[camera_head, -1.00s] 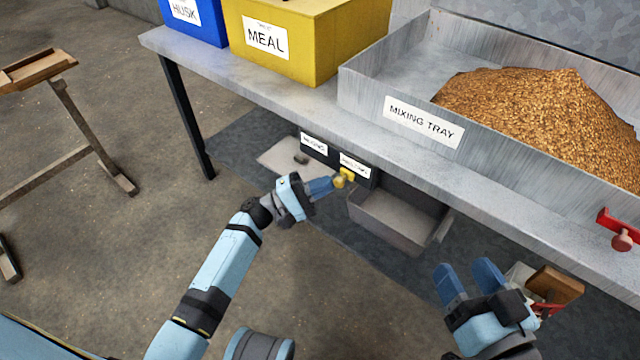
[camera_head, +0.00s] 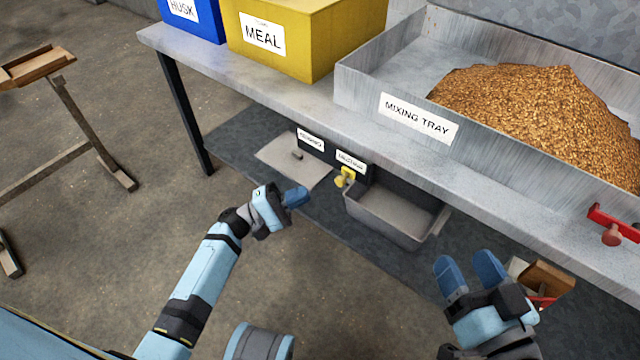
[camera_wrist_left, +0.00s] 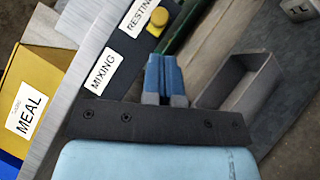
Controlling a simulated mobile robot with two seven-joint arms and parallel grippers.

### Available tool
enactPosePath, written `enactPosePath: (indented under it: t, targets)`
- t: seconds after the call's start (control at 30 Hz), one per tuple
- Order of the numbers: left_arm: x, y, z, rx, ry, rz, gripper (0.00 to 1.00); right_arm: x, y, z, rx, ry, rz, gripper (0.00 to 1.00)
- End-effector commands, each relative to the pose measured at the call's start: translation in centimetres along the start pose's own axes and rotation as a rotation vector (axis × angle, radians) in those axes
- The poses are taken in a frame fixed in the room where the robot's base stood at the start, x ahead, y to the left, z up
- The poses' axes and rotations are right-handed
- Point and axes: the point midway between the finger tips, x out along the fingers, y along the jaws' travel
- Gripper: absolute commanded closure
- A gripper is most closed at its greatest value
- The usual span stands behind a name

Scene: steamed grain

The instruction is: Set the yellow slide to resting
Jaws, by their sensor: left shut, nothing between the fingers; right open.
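The yellow slide (camera_head: 345,178) sits on the dark panel (camera_head: 323,155) under the table, just below the right-hand label (camera_head: 351,161). In the left wrist view the yellow slide (camera_wrist_left: 158,18) is beside the label RESTING (camera_wrist_left: 138,16), away from the label MIXING (camera_wrist_left: 103,71). My left gripper (camera_head: 302,196) is shut and empty, to the left of the slide and apart from it. Its blue fingers (camera_wrist_left: 165,78) are together in the left wrist view. My right gripper (camera_head: 468,262) is open, low at the right and away from the panel.
A grey open bin (camera_head: 390,232) is just right of the slide, below the tabletop. A flat pale plate (camera_head: 285,168) lies left of it. The mixing tray (camera_head: 365,100) of grain and the yellow MEAL box (camera_head: 345,45) stand on the table.

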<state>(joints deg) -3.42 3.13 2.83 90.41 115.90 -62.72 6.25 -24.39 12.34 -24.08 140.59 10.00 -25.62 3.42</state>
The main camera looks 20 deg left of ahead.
Motion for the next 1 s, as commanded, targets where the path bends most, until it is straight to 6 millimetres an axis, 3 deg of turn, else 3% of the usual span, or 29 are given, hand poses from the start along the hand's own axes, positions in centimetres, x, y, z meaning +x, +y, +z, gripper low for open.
enactPosePath:
  t: [0.2,0.4,1.0]
  targets:
    - [-4.7,0.1,0.0,-0.001,0.003,-0.001,1.00,-0.1,-0.2,-1.1,-0.003,0.032,0.003,0.40]
    - [-7.1,0.1,-0.1,0.001,0.003,0.000,1.00,0.0,-0.2,-1.6,-0.004,0.054,0.005,0.40]
    - [-7.6,0.1,-0.1,0.001,0.002,0.001,1.00,0.0,-0.2,-1.6,-0.002,0.056,0.007,0.40]
